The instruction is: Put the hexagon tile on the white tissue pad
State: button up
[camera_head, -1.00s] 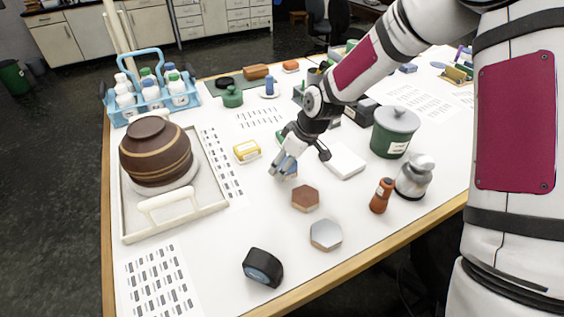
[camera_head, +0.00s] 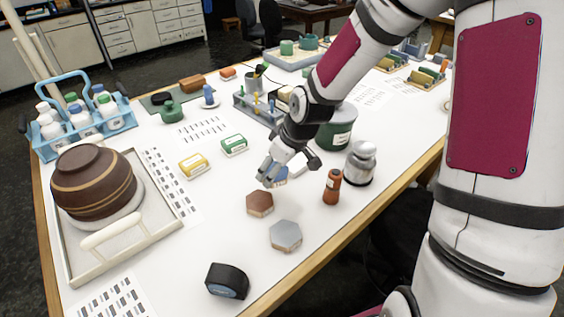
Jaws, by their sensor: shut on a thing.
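My gripper (camera_head: 270,177) is shut on a small blue piece (camera_head: 280,177), mostly hidden by the fingers, so its shape cannot be told. The gripper is low over the table, behind a brown hexagon tile (camera_head: 260,203). A grey hexagon tile (camera_head: 286,236) lies nearer the front edge. Both tiles lie flat on the table, apart from the gripper. The white tissue pad is hard to make out now, as my gripper and wrist cover its area; whether the blue piece touches it cannot be told.
A small orange-brown bottle (camera_head: 332,187), a silver jar (camera_head: 360,163) and a green canister (camera_head: 336,135) stand right of the gripper. A black tape-like object (camera_head: 227,281) lies in front. A tray (camera_head: 120,240) with a brown bowl (camera_head: 94,182) is at left. Yellow (camera_head: 194,165) and green (camera_head: 234,145) boxes lie behind.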

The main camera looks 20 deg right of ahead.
jog(key=w+d+r+m+t+h+b, duration=0.1)
jog(key=w+d+r+m+h+b, duration=0.1)
jog(key=w+d+r+m, duration=0.55)
jog(key=shift+w+d+f+n+p, duration=0.1)
jog(key=shift+w+f+n+p, duration=0.3)
jog(key=shift+f, duration=1.4)
jog(key=shift+w+f+n+p, duration=0.25)
jog(key=shift+w+f, duration=0.4)
jog(key=shift+f, duration=1.15)
jog(key=shift+w+d+f+n+p, duration=0.15)
jog(key=shift+w+f+n, duration=0.3)
jog(key=shift+f, duration=1.35)
jog(key=shift+a+f, duration=0.1)
jog(key=shift+f, duration=0.1)
jog(key=o, duration=1.3)
jog(key=shift+r, duration=0.1)
